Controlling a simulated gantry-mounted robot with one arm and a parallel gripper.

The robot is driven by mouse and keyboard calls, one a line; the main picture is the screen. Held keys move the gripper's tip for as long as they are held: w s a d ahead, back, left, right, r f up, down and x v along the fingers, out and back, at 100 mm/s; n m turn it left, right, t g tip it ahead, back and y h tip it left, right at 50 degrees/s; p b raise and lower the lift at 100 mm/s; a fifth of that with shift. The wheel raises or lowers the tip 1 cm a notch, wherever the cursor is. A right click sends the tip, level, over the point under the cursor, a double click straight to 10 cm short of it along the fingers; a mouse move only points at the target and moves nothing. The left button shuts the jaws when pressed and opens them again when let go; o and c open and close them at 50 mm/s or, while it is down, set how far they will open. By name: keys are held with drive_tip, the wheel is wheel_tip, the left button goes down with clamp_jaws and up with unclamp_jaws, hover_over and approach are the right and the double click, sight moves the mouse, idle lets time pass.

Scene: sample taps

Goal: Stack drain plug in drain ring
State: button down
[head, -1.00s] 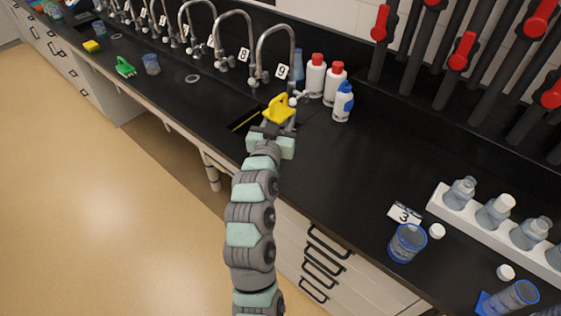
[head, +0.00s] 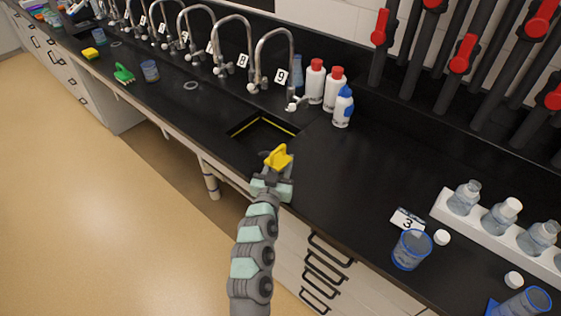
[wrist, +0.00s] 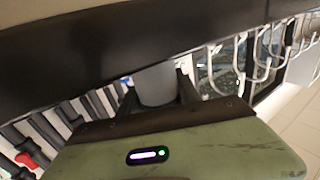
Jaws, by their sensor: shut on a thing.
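My gripper (head: 275,163) is shut on a yellow piece with a raised handle-like top (head: 278,156), which I take to be the drain plug. It is held in front of the sink's near edge, apart from the ring. In the wrist view, a grey rounded body (wrist: 155,85) shows between the fingers, and its lower part is hidden.
The sink opening (head: 263,129) has a yellow line inside. Curved taps (head: 272,58) line the back, with bottles (head: 343,106) to their right. A blue cup (head: 150,71) and green brush (head: 124,74) stand left of the ring. Counter around the ring is clear.

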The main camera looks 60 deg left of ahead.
drive_tip(key=shift+r, duration=0.1)
drive_tip(key=shift+f, duration=0.2)
drive_tip(key=c, duration=0.8)
unclamp_jaws()
drive_tip(key=shift+c, duration=0.2)
drive_tip(key=p+v, duration=0.1)
drive_tip(key=v, duration=0.9)
drive_tip(key=shift+s+d+r, duration=0.2)
drive_tip(key=shift+s+r, duration=0.05)
drive_tip(key=shift+r, duration=0.1)
